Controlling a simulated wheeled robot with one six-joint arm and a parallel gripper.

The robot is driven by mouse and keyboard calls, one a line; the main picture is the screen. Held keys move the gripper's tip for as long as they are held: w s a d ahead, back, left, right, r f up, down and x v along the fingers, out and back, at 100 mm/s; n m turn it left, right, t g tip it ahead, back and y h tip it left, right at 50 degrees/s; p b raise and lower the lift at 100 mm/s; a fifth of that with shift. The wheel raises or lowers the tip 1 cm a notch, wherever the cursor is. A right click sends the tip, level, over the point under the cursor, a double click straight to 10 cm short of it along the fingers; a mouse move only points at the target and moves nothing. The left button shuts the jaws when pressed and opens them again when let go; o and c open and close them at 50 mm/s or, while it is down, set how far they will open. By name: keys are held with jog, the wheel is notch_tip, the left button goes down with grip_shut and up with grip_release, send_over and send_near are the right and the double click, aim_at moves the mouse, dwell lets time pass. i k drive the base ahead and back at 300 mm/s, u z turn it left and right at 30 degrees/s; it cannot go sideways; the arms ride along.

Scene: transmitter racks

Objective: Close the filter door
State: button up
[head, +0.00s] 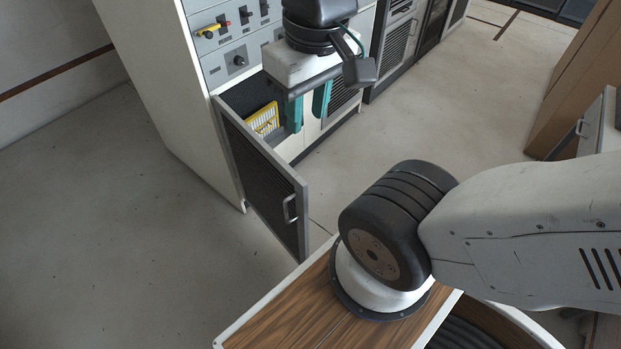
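The filter door (262,175) is a grey-framed panel with dark mesh, hinged at the low left of the rack front. It stands open, swung out toward me, with a metal handle (290,208) near its free edge. A yellow filter (263,121) shows inside the opening. My gripper (309,107) has two teal fingers, pointing down and apart, with nothing seen between them. In the picture it is above and to the right of the door's free edge, near the opening. It appears clear of the door, though its exact depth is hard to tell.
The rack (160,80) has a control panel (235,45) with a yellow-handled switch (212,30) above the opening. More racks (400,45) continue to the back right. Clear floor (110,230) lies left of the door. A brown cabinet (580,85) stands at the far right.

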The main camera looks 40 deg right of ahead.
aim_at(274, 191)
jog(key=z, duration=0.3)
jog(key=i, duration=0.5)
jog(key=k, duration=1)
jog(key=z, duration=1.25)
jog(key=i, duration=0.65)
jog(key=u, duration=1.25)
